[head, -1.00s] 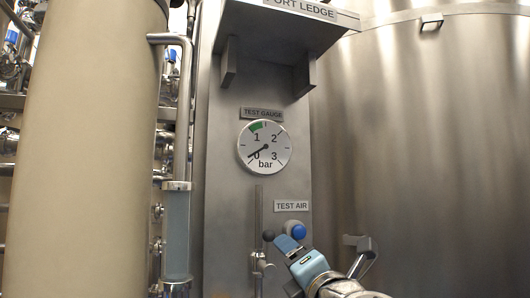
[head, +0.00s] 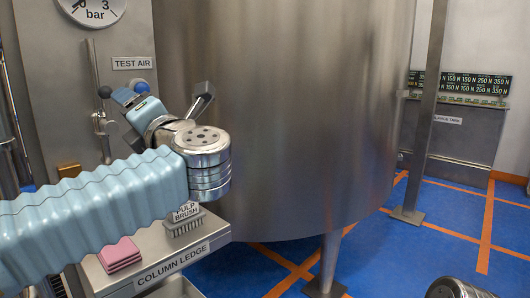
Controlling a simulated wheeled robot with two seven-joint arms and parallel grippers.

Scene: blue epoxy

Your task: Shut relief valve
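No part in view is labelled as a relief valve. My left arm comes in from the left in a pale blue sleeve, and its gripper (head: 128,100) is in front of the column panel, by the TEST AIR label (head: 132,63). Its fingertips are turned away, so I cannot tell whether they are open or touch anything. Beside it are a black ball knob (head: 104,92), a blue button (head: 142,88) and a small metal valve fitting (head: 101,122) on a vertical pipe. The gauge (head: 92,10) is cut off at the top.
The column ledge (head: 172,258) below my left arm holds pink sponges (head: 119,254) and a bulk brush (head: 185,219). A large steel tank (head: 290,110) stands to the right. Blue floor (head: 450,225) with orange lines is open beyond it.

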